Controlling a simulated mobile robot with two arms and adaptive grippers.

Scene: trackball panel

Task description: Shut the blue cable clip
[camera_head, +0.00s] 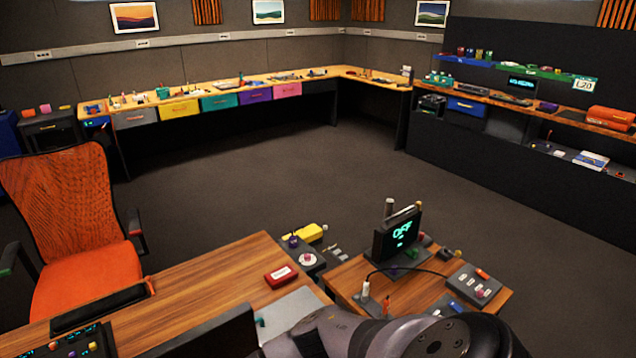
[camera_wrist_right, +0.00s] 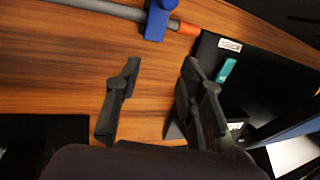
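The blue cable clip (camera_wrist_right: 157,22) is at the top of the right wrist view, on a wood surface. A grey cable (camera_wrist_right: 105,10) runs in from the left to the clip, and an orange piece (camera_wrist_right: 187,28) shows just right of it. The clip's upper part is cut by the frame edge, and I cannot tell how far its lid stands open. My right gripper (camera_wrist_right: 163,64) is open and empty, its two dark fingers apart, pointing toward the clip with a gap of bare wood between. I cannot pick out the clip in the head view. My left gripper is not in view.
In the right wrist view a black panel (camera_wrist_right: 225,100) with a teal piece (camera_wrist_right: 228,69) lies right of the fingers. In the head view my arm covers the near desk; a red box (camera_head: 281,276) and a small display (camera_head: 398,233) stand beyond it.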

